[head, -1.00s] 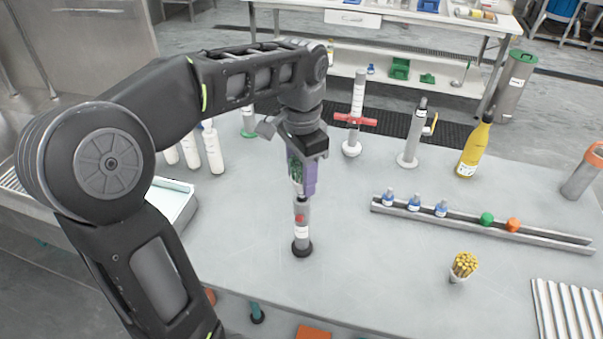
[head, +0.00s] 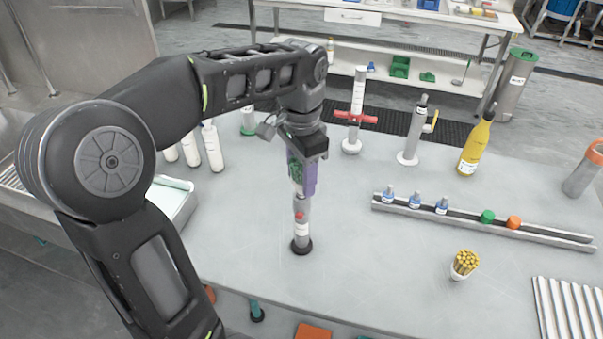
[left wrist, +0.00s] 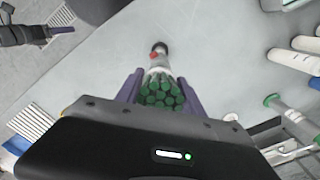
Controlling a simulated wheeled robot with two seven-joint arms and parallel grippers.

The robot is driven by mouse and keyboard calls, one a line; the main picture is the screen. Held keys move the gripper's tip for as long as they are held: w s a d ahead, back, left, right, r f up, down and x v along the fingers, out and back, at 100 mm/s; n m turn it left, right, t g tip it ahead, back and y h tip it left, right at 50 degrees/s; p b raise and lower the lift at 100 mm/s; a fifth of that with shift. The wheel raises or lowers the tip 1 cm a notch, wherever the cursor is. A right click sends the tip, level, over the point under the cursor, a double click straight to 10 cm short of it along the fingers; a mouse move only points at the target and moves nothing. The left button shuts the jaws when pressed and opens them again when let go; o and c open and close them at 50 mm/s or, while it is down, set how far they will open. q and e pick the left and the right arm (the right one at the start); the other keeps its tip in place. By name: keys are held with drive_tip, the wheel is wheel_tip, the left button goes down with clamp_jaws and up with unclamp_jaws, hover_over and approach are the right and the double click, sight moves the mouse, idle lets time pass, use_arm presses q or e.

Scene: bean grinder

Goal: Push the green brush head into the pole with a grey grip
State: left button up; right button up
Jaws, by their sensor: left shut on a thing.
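The green brush head (left wrist: 160,91) is a cluster of green bristles between the purple fingers of my left gripper (head: 302,180). The gripper is shut on it and points down; its fingers partly hide the brush head in the head view (head: 296,172). The pole with a grey grip (head: 302,230) stands upright on the table, with a white label, a red spot and a black foot. It is directly below the brush head, lined up with it. They appear to meet, but I cannot tell how deep the brush head sits. My right gripper (left wrist: 60,30) shows at the upper left of the left wrist view.
A grey rail (head: 480,222) with small blue, green and orange pieces lies right. Behind stand a red-handled tool (head: 355,118), a grey cylinder (head: 414,135) and a yellow bottle (head: 475,148). White bottles (head: 213,148) and a tray (head: 172,205) are left. A cup of sticks (head: 464,265) stands in front.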

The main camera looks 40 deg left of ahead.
use_arm(q)
drive_tip(key=shift+f+b, duration=0.8)
drive_tip(key=shift+f, duration=0.4)
drive_tip(key=o, duration=1.4)
drive_tip(key=shift+r, duration=0.25)
wheel_tip(320, 180, up, 2)
drive_tip(key=shift+r, duration=0.2)
wheel_tip(320, 180, up, 4)
drive_tip(key=p, duration=0.2)
drive_tip(key=shift+r+p, duration=0.25)
drive_tip(key=shift+p, duration=0.1)
drive_tip(key=shift+r+p, duration=0.3)
drive_tip(key=shift+p, duration=0.05)
